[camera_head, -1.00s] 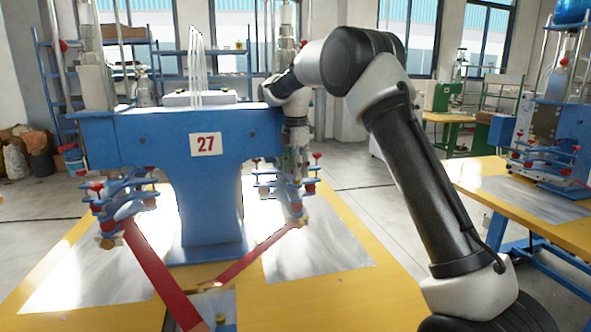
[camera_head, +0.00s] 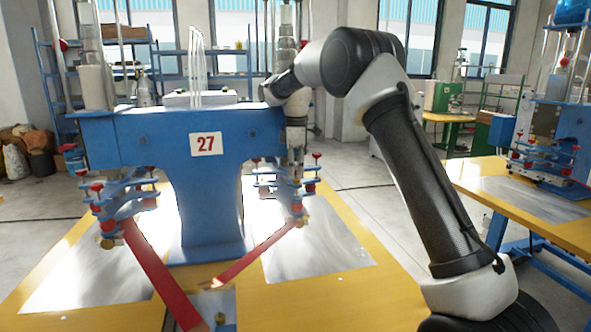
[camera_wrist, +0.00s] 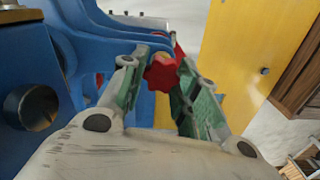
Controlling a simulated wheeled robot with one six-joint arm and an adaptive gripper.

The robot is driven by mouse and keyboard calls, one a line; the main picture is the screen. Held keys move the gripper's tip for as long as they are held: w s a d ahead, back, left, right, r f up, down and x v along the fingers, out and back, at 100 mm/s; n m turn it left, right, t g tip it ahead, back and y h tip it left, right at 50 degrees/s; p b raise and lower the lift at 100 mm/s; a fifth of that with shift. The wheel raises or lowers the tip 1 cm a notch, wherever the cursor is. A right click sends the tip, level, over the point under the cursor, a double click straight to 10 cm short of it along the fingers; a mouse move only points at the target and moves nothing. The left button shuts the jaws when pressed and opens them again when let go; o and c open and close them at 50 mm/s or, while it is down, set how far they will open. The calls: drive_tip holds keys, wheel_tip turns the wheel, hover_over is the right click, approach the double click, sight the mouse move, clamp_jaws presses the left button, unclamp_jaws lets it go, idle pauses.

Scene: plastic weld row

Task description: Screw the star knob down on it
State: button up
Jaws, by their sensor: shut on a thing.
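A red star knob (camera_wrist: 162,73) sits between the green-lined fingers of my gripper (camera_wrist: 158,76) in the wrist view, close above the blue clamp arms (camera_wrist: 150,38). The fingers are shut on it. Its underside is hidden, so I cannot tell how far down it sits. In the head view my gripper (camera_head: 296,170) points down at the right-hand clamp stack of the blue machine (camera_head: 208,190) marked 27. The held knob cannot be made out there.
Other red knobs (camera_head: 317,156) stand close beside my gripper. Red strips (camera_head: 252,258) run from the clamps over the yellow table (camera_head: 330,305) and its metal plates (camera_head: 325,250). A second machine (camera_head: 555,140) stands at the right.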

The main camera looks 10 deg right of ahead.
drive_tip(key=m, duration=0.7)
drive_tip(key=shift+d+f, duration=0.1)
drive_tip(key=shift+d, duration=0.05)
drive_tip(key=m, duration=0.6)
drive_tip(key=shift+w+m, duration=0.1)
drive_tip(key=shift+m, duration=0.2)
drive_tip(key=o, duration=1)
drive_tip(key=shift+d, duration=0.1)
